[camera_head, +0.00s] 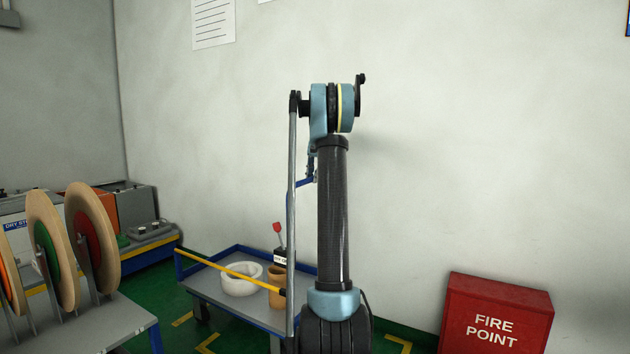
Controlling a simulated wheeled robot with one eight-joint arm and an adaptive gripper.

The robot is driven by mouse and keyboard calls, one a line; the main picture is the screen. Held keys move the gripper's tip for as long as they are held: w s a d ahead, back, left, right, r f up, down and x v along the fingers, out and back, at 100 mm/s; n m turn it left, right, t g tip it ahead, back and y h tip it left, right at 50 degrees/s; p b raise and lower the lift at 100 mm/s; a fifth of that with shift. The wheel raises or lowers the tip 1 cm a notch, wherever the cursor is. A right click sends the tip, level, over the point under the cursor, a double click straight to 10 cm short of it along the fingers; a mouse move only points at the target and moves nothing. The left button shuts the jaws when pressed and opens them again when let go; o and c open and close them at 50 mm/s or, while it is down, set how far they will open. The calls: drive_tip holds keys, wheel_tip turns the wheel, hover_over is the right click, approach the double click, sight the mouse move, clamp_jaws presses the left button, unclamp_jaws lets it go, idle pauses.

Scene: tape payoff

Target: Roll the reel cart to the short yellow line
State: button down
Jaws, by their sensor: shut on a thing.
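A low cart (214,284) with a blue rim and grey deck stands in the middle, left of my arm. It carries a white ring-shaped roll (241,279), a brown cylinder (277,290) and a dark item with a red top. A blue upright handle (300,188) rises at its right end and passes behind my arm. A yellow bar (232,270) slants across the cart. Short yellow floor marks show by the cart, one at the left (182,319) and one nearer (207,343); which is the named line I cannot tell.
A grey bench (95,325) with several upright wooden-sided reels (92,238) stands at the left. Machines (135,205) stand behind it. A red fire point box (496,315) stands at the right against the pale wall. Green floor shows between bench and cart.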

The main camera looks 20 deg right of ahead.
drive_tip(key=shift+w+a, duration=0.15)
drive_tip(key=shift+w, duration=0.1)
drive_tip(key=c, duration=1.4)
unclamp_jaws()
drive_tip(key=shift+s+d+r, duration=0.25)
drive_tip(key=shift+r, duration=1.7)
drive_tip(key=shift+s+d+r, duration=0.3)
drive_tip(key=shift+r, duration=1.65)
drive_tip(key=shift+s+d+r, duration=0.25)
drive_tip(key=shift+r, duration=1.7)
